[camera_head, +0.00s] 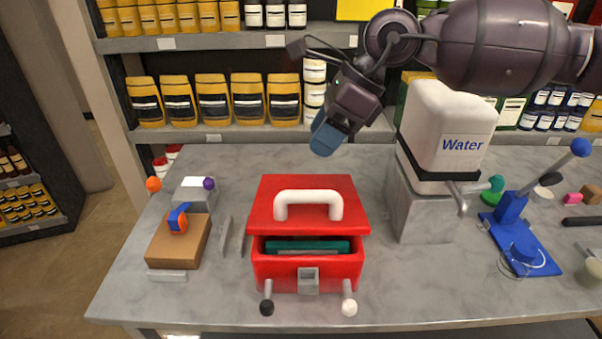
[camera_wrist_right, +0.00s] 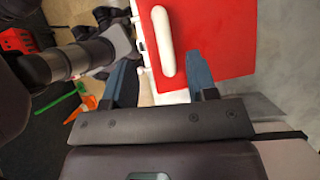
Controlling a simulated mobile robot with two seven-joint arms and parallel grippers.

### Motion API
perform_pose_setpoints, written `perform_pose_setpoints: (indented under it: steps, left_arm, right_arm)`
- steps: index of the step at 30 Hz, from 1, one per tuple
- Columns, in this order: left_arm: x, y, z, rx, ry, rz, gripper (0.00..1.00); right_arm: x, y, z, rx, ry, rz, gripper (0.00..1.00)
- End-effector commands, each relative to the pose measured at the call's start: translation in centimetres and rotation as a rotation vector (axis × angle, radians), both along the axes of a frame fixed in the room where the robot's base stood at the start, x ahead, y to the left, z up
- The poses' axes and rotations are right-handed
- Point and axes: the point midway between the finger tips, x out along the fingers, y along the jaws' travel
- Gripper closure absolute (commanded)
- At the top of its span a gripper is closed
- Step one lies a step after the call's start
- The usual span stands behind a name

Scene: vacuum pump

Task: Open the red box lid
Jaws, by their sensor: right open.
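The red box (camera_head: 263,266) stands near the front edge of the grey table. Its red lid (camera_head: 345,193), with a white handle (camera_head: 308,197) on top, sits raised at the front. A gap there shows something green inside. A grey latch (camera_head: 308,281) is on the box front. My right gripper (camera_head: 325,138) is above and behind the lid, apart from it. In the right wrist view its two blue fingers (camera_wrist_right: 160,82) are spread with nothing held, and the lid (camera_wrist_right: 220,35) and handle (camera_wrist_right: 163,40) show beyond them. My left gripper is not identifiable.
A white water container (camera_head: 450,130) stands on a grey block right of the box. A blue stand (camera_head: 520,240) is further right. A brown block (camera_head: 178,241) with a blue and orange piece lies left. Shelves of jars and bags run behind.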

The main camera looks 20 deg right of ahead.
Motion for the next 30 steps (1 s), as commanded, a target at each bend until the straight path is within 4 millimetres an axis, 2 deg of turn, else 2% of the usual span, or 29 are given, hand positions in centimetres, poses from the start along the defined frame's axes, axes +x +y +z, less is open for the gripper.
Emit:
perform_pose_setpoints:
  steps: [3, 8, 14, 24, 30]
  left_arm:
    - [0.2, 0.0, 0.1, 0.000, -0.004, -0.002, 1.00]
    - [0.2, 0.0, 0.1, -0.001, -0.003, -0.001, 1.00]
    - [-0.7, 0.1, -0.2, 0.000, 0.015, 0.004, 1.00]
    - [-0.3, 0.1, 0.5, 0.000, 0.006, 0.002, 1.00]
    - [0.1, 0.0, 0.9, 0.000, -0.002, 0.000, 1.00]
  right_arm:
    - [-0.2, -1.4, -0.7, -0.103, -0.004, 0.034, 0.47]
    - [-0.5, -1.9, -1.2, -0.146, 0.009, 0.055, 0.47]
    - [-0.5, -1.1, -3.0, -0.144, 0.010, 0.059, 0.47]
    - [-0.2, 1.1, -8.2, -0.143, 0.010, 0.058, 0.47]
    - [0.0, 1.9, -10.2, -0.141, 0.008, 0.056, 0.47]
